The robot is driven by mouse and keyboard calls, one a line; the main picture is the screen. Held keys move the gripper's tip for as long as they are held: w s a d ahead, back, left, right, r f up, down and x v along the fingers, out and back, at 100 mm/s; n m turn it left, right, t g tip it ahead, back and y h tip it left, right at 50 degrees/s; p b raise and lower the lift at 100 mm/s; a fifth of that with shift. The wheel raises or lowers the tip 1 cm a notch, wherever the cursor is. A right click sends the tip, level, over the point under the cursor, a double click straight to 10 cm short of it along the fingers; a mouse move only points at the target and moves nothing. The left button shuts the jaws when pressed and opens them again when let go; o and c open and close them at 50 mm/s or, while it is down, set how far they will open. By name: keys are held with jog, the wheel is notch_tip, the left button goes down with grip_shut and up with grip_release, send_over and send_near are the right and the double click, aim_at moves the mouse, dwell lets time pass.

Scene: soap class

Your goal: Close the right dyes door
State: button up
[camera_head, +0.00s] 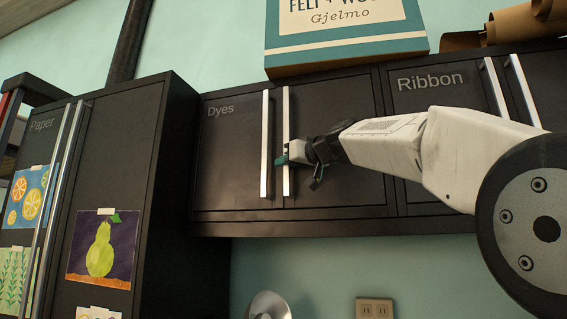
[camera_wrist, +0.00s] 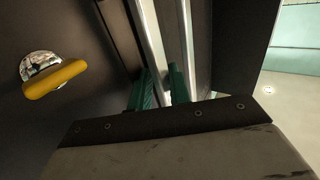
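The Dyes cabinet has two dark doors side by side. The right dyes door (camera_head: 335,178) looks flush or nearly flush with the front; a small gap is hard to tell. Its pale vertical handle (camera_head: 286,110) stands just right of the left dyes door's handle (camera_head: 265,140). My gripper (camera_head: 287,157) is at the lower half of the right handle, with a green fingertip showing to its left. In the wrist view, my gripper's two green fingers (camera_wrist: 160,90) stand on either side of a pale handle bar (camera_wrist: 150,40), which fills the narrow gap between them.
The left dyes door (camera_head: 230,160) looks closed. The Ribbon cabinet (camera_head: 430,105) adjoins on the right, behind my arm. The Paper cabinet (camera_head: 130,160) juts forward on the left. A teal and white box (camera_head: 345,40) sits on top. An outlet (camera_head: 374,308) is on the wall below.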

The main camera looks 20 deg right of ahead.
jog(key=shift+f, duration=0.1)
jog(key=v, duration=0.7)
jog(key=shift+s, duration=0.35)
jog(key=s+a+f+g, duration=0.3)
jog(key=f, duration=0.6)
jog(key=s+a+f+m+g, duration=0.1)
jog(key=s+a+f+g, duration=0.15)
jog(key=f, duration=0.65)
jog(key=s+a+f+g, duration=0.2)
jog(key=s+f, duration=0.2)
jog(key=f, duration=0.4)
jog(key=s+f+m+g+h, duration=0.1)
jog(key=s+f+g, duration=0.3)
jog(key=s+f, duration=0.7)
jog(key=s+f+m+g+h, duration=0.1)
jog(key=s+f+g+h, duration=0.2)
jog(key=s+f, duration=0.9)
notch_tip(320, 180, down, 6)
jog(key=shift+d+f+g+h, duration=0.15)
jog(key=shift+d+g+h, duration=0.25)
jog(key=shift+g, duration=0.45)
